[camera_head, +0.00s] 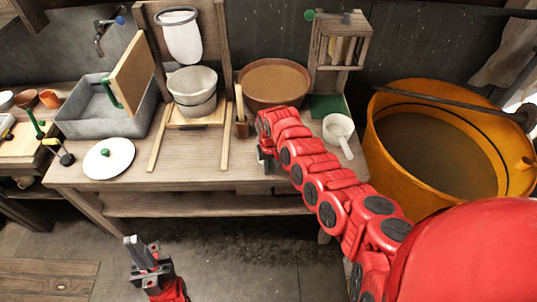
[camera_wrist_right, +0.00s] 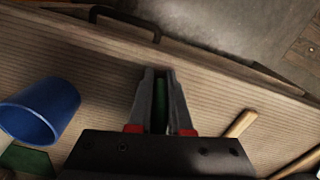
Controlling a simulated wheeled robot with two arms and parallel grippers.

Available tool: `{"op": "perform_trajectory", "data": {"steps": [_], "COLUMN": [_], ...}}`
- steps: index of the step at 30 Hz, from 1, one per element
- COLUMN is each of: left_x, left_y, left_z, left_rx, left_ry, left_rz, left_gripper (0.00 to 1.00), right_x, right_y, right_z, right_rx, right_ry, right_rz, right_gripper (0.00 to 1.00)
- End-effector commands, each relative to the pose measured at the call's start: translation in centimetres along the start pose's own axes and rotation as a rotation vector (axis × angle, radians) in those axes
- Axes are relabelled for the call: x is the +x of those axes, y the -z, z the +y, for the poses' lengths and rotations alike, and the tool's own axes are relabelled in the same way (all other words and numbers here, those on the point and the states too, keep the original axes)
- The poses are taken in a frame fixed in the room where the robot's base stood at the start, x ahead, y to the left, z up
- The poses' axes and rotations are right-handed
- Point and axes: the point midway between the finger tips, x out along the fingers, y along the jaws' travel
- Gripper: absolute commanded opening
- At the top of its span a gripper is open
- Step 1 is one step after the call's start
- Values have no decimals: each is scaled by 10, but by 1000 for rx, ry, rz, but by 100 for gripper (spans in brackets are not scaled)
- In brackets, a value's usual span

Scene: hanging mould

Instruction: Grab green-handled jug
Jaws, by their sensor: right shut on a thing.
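My right gripper (camera_head: 266,160) is low over the front of the wooden bench (camera_head: 190,160). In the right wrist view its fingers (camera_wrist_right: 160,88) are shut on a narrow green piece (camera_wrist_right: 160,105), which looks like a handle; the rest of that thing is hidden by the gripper. A blue cup (camera_wrist_right: 42,110) lies or stands apart to the left in that view. In the head view it is not seen, and my red arm covers that part of the bench. My left gripper (camera_head: 142,252) is empty, with its fingers apart, over the floor in front of the bench.
A white ladle (camera_head: 338,130), a brown-filled bowl (camera_head: 272,82) and a green mat (camera_head: 328,104) are near my right arm. An orange bucket (camera_head: 380,150) stands at right.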

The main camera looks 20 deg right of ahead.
Motion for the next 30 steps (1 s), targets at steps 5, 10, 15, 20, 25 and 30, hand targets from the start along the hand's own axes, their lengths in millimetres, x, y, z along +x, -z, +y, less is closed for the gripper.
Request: {"op": "perform_trajectory", "data": {"steps": [5,10,15,20,25,30], "left_x": [0,0,-1,-3,-7,-15], "left_y": [0,0,0,0,-1,-2], "left_z": [0,0,0,0,0,1], "left_rx": [0,0,0,0,0,0], "left_ry": [0,0,0,0,0,0], "left_rz": [0,0,0,0,0,0], "left_gripper": [0,0,0,0,0,0], "right_x": [0,0,-2,-7,-18,-34], "right_y": [0,0,0,1,1,2], "right_z": [0,0,0,-1,-1,-1], "right_rx": [-1,-1,-1,-1,1,1], "right_ry": [1,1,0,1,3,2], "right_rz": [0,0,1,2,3,6], "right_gripper": [0,0,0,0,0,0]}}
